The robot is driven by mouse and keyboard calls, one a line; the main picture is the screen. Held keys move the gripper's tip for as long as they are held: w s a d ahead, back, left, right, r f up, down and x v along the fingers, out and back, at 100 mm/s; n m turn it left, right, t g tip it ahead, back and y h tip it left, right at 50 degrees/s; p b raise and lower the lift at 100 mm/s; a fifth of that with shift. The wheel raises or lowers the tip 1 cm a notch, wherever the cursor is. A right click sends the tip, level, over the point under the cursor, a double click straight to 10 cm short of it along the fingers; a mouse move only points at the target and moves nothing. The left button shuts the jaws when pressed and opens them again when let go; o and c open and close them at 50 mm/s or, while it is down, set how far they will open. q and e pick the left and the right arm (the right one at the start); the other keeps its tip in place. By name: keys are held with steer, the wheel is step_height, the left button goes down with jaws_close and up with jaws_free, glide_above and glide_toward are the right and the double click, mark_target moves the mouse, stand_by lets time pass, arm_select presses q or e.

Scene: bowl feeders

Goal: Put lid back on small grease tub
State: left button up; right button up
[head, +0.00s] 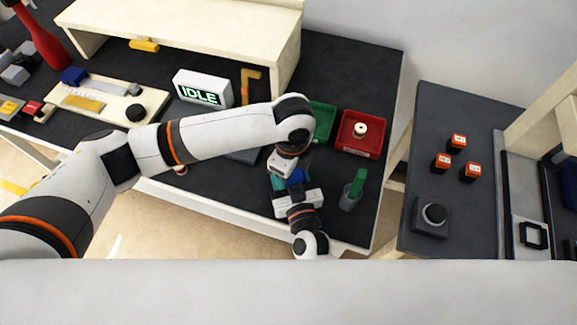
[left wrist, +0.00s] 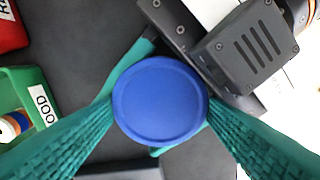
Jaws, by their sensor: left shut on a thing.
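The round blue lid (left wrist: 160,98) lies flat between the teal fingers of my left gripper (left wrist: 159,108), which is shut on it. In the head view, the blue piece (head: 296,177) shows small beneath my left wrist. My right gripper (head: 293,190) comes in from the front, close against the left one. Its dark body (left wrist: 245,48) shows at upper right in the left wrist view, with teal finger parts passing below the lid. The lid hides what is between those fingers. The grease tub cannot be made out, so I cannot tell whether lid and tub touch.
A green bin (left wrist: 37,80) and a red bin (head: 345,145) holding a pale spool (head: 360,129) stand behind the grippers. A grey cup (head: 348,201) with a green item stands to the right. An IDLE sign (head: 203,88) stands behind the left arm.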

arm_select(q)
steer(key=shift+s+f, duration=0.15)
steer(key=shift+f, duration=0.4)
arm_select(e)
steer(key=shift+a+r, duration=0.25)
steer(key=shift+a, duration=0.05)
arm_select(q)
steer(key=o, duration=0.7)
arm_select(e)
steer(key=shift+r, duration=0.1)
arm_select(q)
step_height(320, 180, up, 4)
steer(key=shift+r, duration=0.15)
arm_select(e)
steer(key=shift+w+d+f, duration=0.1)
steer(key=shift+f, duration=0.15)
arm_select(q)
steer(key=shift+d+r, duration=0.1)
arm_select(e)
steer(key=shift+d, duration=0.1)
arm_select(q)
steer(key=c, duration=1.3)
steer(key=shift+f, duration=0.3)
